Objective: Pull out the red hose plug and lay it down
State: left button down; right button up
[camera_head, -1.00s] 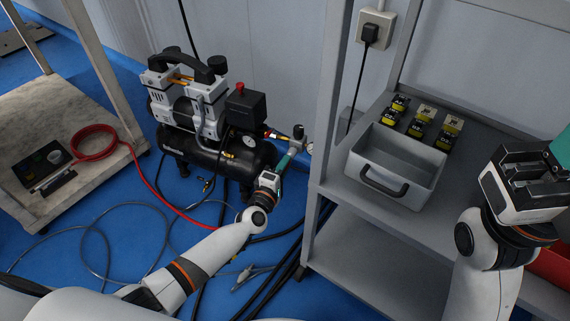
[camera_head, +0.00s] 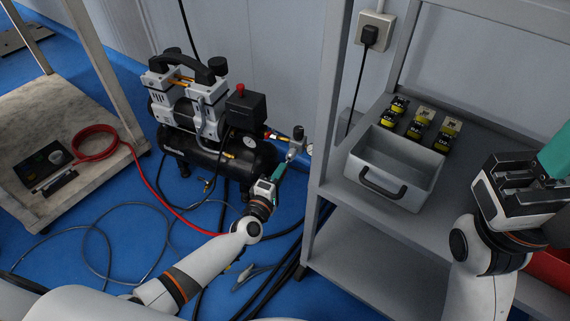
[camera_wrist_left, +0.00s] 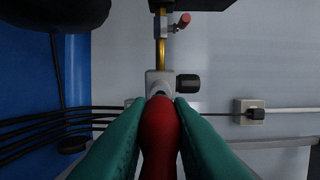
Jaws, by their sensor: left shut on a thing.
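My left gripper (camera_head: 284,165) has its teal fingers just below the grey outlet fitting (camera_head: 295,150) of the compressor. In the left wrist view, the fingers (camera_wrist_left: 160,104) are shut on the red hose plug (camera_wrist_left: 160,135). The plug's far end points at the grey coupling (camera_wrist_left: 159,83); whether it is still seated in it I cannot tell. The plug is hidden in the head view. The red hose (camera_head: 150,185) runs from the cart across the floor towards my left gripper. My right gripper (camera_head: 553,160) is partly cut off at the right edge; its opening does not show.
The black compressor (camera_head: 215,155) stands on the blue floor beside the grey shelf unit (camera_head: 345,245). A grey bin (camera_head: 400,170) and several yellow-black blocks (camera_head: 420,122) sit on the shelf. A cart (camera_head: 105,170) stands at left. Loose cables lie on the floor.

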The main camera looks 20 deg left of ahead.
pick_arm(q)
jog(key=shift+s+a+p, duration=0.15)
jog(key=shift+s+p, duration=0.1)
jog(key=shift+s, duration=0.55)
jog(key=shift+s+a+p, duration=0.1)
jog(key=shift+s+p, duration=0.1)
jog(key=shift+s, duration=0.6)
